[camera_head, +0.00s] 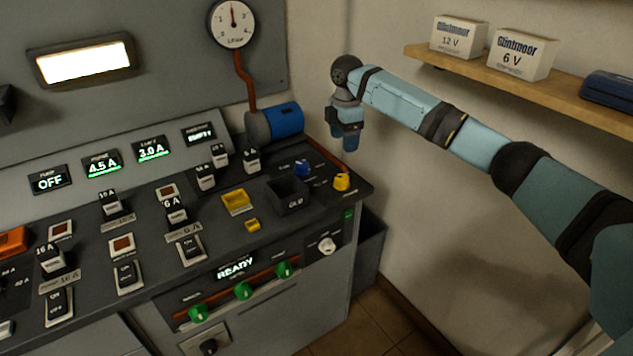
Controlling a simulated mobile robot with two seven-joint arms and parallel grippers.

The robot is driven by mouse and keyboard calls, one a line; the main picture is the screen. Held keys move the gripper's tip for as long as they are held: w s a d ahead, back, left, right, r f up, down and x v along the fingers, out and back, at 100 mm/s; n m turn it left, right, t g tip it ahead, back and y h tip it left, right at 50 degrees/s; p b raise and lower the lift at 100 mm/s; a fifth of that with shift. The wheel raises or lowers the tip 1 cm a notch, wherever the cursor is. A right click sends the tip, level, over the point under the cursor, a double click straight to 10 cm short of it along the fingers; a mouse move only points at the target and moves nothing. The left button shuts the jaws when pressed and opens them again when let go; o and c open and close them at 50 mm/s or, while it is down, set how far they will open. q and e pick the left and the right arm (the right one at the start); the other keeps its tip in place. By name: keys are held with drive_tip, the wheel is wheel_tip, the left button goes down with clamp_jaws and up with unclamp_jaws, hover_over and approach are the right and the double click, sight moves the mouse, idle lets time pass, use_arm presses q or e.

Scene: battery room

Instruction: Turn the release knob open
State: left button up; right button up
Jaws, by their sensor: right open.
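My right arm comes in from the right, and my right gripper (349,143) points down at the right end of the console (312,203). It is open, with nothing seen between its fingers. It hangs apart from the knobs. A yellow knob (342,182) stands on the console top just below it in the picture, with a blue knob (301,167) to its left. A white knob (327,245) is on the front face. I cannot read which knob is labelled release. My left gripper is out of view.
A dark square socket (288,195) and a yellow-framed part (236,201) are left of the knobs. A blue cylinder (286,121) lies behind, below a gauge (232,24). Green knobs (243,291) line the front. A wooden shelf (540,86) with boxes is above my right arm.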

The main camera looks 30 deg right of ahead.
sight(342, 177)
wheel_tip(342, 177, down, 12)
drive_tip(key=shift+d+f+b, duration=0.1)
drive_tip(key=shift+f+b, duration=0.15)
drive_tip(key=shift+b, duration=0.5)
drive_tip(key=shift+c, duration=0.5)
